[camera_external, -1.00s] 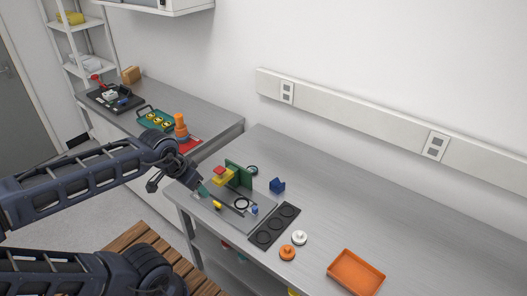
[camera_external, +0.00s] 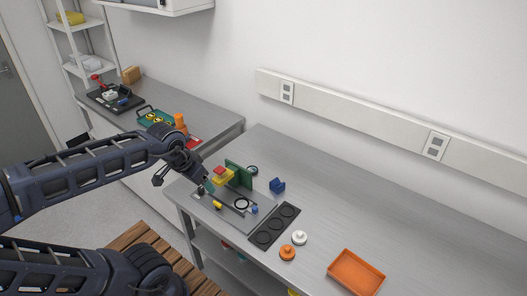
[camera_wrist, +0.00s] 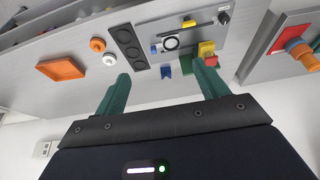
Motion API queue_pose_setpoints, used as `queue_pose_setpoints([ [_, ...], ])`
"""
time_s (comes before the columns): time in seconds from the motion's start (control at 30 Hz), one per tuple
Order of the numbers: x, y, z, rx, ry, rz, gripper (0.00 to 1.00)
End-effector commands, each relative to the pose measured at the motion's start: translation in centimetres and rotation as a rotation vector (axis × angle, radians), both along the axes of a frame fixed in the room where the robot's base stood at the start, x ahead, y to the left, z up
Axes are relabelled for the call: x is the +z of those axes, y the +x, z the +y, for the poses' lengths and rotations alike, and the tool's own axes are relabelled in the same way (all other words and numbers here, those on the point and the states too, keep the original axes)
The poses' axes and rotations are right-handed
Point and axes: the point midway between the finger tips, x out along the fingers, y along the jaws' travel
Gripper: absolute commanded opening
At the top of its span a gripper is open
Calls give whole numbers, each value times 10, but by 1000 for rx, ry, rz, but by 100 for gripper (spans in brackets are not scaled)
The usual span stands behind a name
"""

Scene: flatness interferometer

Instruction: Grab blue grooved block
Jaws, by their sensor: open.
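The blue grooved block (camera_external: 277,185) sits on the grey bench, to the right of the green upright plate and behind the black strip. In the wrist view the blue block (camera_wrist: 167,71) appears between my two teal fingers, but farther off, on the bench top. My gripper (camera_external: 207,184) is left of the block in the external view, above the left end of the bench. In the wrist view my gripper (camera_wrist: 160,74) has its fingers wide apart with nothing held between them.
A base plate (camera_external: 224,214) with a green upright (camera_external: 239,174) and yellow and red parts is near my gripper. A black strip with round recesses (camera_external: 264,238), orange and white knobs, and an orange tray (camera_external: 356,272) lie rightward. The bench's right side is clear.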

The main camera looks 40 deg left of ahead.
Motion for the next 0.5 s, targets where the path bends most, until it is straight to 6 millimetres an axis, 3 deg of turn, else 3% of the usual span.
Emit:
queue_pose_setpoints([
  [0.5,-3,122,-6,-44,12,121,73],
])
